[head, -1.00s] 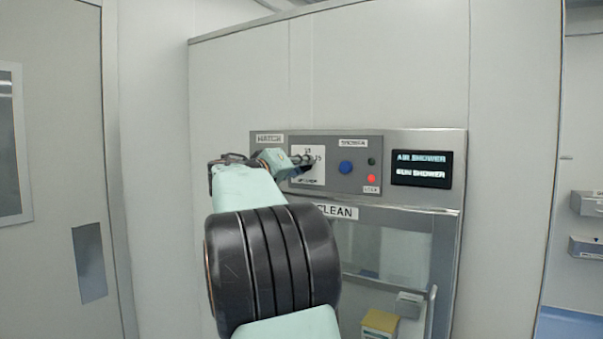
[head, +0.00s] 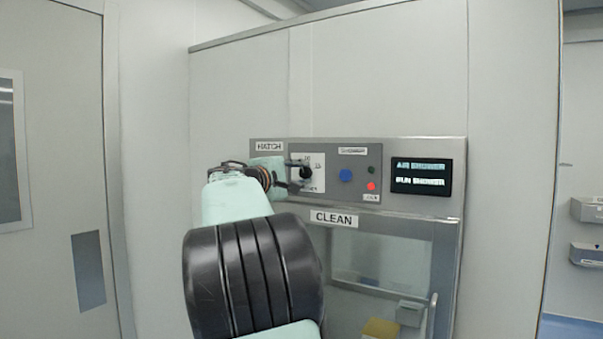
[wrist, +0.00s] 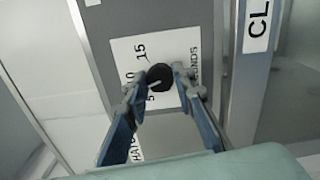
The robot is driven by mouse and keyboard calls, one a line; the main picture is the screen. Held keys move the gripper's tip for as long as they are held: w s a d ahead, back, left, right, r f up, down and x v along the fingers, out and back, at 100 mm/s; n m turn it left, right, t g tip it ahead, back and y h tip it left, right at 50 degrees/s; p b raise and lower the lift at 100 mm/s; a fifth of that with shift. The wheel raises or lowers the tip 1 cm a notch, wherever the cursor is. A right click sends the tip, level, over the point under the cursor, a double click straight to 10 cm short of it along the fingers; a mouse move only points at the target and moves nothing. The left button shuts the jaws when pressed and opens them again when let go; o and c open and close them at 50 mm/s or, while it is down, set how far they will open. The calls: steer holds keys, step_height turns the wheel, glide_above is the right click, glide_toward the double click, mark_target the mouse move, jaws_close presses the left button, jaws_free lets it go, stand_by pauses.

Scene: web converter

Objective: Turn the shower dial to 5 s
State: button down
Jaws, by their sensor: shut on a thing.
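The shower dial (wrist: 160,74) is a round black knob on a white scale plate (wrist: 122,58) in the wrist view. The plate has the numbers 15, 10 and 5 and the word SECONDS. A pale mark on the knob points to the lower left, toward the 5. My gripper (wrist: 161,80) has one finger on each side of the knob and is shut on it. In the head view the dial (head: 306,173) shows just right of my gripper (head: 293,174), partly covered by the fingers.
Below is a glazed hatch door with a CLEAN label (head: 334,218) and a vertical handle (head: 432,312).

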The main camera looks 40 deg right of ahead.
steer(key=n+p, duration=0.2)
steer(key=n, duration=0.3)
steer(key=shift+r, duration=0.15)
steer(key=shift+n+p, duration=0.75)
steer(key=shift+n, duration=0.85)
steer(key=c, duration=1.6)
jaws_free()
steer(key=v, duration=1.2)
